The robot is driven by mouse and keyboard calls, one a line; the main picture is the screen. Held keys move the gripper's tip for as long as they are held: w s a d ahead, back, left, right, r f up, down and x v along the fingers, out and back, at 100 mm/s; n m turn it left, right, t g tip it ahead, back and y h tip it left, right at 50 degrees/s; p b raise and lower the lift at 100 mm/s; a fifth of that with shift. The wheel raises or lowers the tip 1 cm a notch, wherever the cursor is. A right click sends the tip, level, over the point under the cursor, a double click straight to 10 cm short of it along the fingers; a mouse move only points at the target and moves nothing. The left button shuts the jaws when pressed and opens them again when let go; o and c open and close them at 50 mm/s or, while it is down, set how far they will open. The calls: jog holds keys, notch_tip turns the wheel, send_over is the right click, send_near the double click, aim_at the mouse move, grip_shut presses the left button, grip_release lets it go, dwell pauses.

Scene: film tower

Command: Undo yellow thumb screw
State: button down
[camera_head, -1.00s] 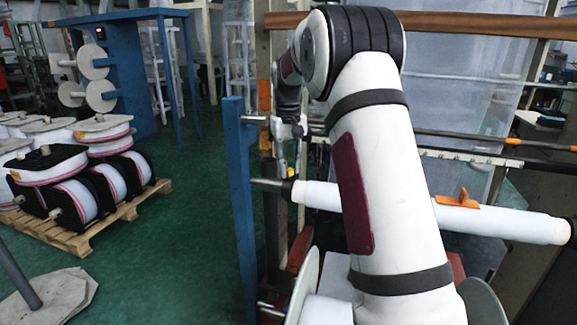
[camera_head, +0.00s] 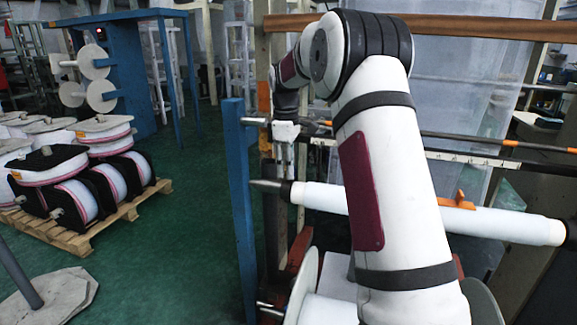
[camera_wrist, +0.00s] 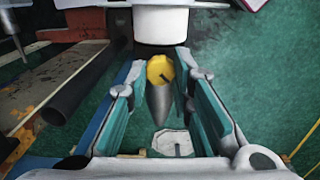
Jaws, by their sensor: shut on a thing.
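The yellow thumb screw (camera_wrist: 160,70) shows in the wrist view, between the tips of my gripper's two teal-padded fingers (camera_wrist: 160,68). My gripper is shut on it, pointing down from above. A grey metal cone (camera_wrist: 160,102), the pointed end of the shaft, lies below the screw in the picture. The white roll (camera_wrist: 160,24) is just above it. In the head view the same roll (camera_head: 320,197) lies level, with its pointed shaft end (camera_head: 266,185) toward a blue post. The thumb screw cannot be made out there.
A blue upright post (camera_head: 240,200) stands just left of the shaft tip. A dark rod (camera_head: 470,139) runs behind my arm, and an orange clip (camera_head: 459,202) sits on the roll. A wooden pallet (camera_head: 95,222) with spools stands at left; green floor (camera_head: 185,220) is clear between.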

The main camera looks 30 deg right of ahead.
jog(key=n, duration=0.5)
jog(key=shift+p, duration=0.4)
dwell(0.3)
jog(key=c, duration=1.4)
grip_release()
jog(key=shift+o, duration=0.2)
notch_tip(320, 180, up, 12)
jog(key=shift+a, duration=0.25)
